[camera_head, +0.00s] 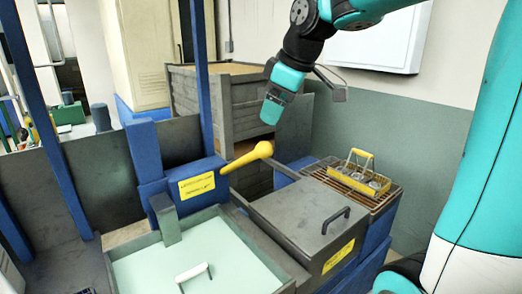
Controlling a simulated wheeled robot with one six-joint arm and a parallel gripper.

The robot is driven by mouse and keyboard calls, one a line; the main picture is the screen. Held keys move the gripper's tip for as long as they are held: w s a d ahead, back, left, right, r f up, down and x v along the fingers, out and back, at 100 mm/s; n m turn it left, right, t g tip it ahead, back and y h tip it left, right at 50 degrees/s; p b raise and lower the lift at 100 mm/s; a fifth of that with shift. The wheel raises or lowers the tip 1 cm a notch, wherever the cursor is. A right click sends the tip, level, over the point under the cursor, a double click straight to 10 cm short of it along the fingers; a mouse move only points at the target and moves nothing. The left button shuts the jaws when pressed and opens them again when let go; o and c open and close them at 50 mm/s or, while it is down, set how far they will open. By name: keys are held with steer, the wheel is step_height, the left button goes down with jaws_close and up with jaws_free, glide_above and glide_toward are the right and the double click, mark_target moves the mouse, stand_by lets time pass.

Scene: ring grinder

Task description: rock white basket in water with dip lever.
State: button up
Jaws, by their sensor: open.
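The dip lever (245,158) is a yellow handle with a rounded knob. It sticks out to the right from a blue housing (190,182) with a yellow label. Left of centre at the front, a grey tank (118,268) holds pale green water (190,252). A white handle (194,271), apparently the white basket's, shows at the water near the bottom edge; the basket's body cannot be made out. My gripper (271,110) hangs above the lever knob, pointing down, apart from it and empty.
A grey lidded box (300,215) with a dark handle stands right of the tank. Behind it, a yellow basket (352,178) with grey parts sits on a brown grate (330,183). A blue post (200,75) rises left of my gripper. A grey slatted crate (230,105) stands behind.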

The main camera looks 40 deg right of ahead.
mark_target(267, 143)
steer(key=w+d+r, duration=0.1)
steer(key=d, duration=0.3)
steer(key=shift+h, duration=0.3)
steer(key=p+x, duration=0.1)
steer(key=x, duration=0.4)
steer(key=p+x, duration=0.1)
steer(key=x, duration=0.5)
steer(key=p+x, duration=0.1)
steer(key=x, duration=0.4)
steer(key=shift+w+a+f, duration=0.15)
steer(key=shift+w+f, duration=0.05)
steer(key=shift+w, duration=0.35)
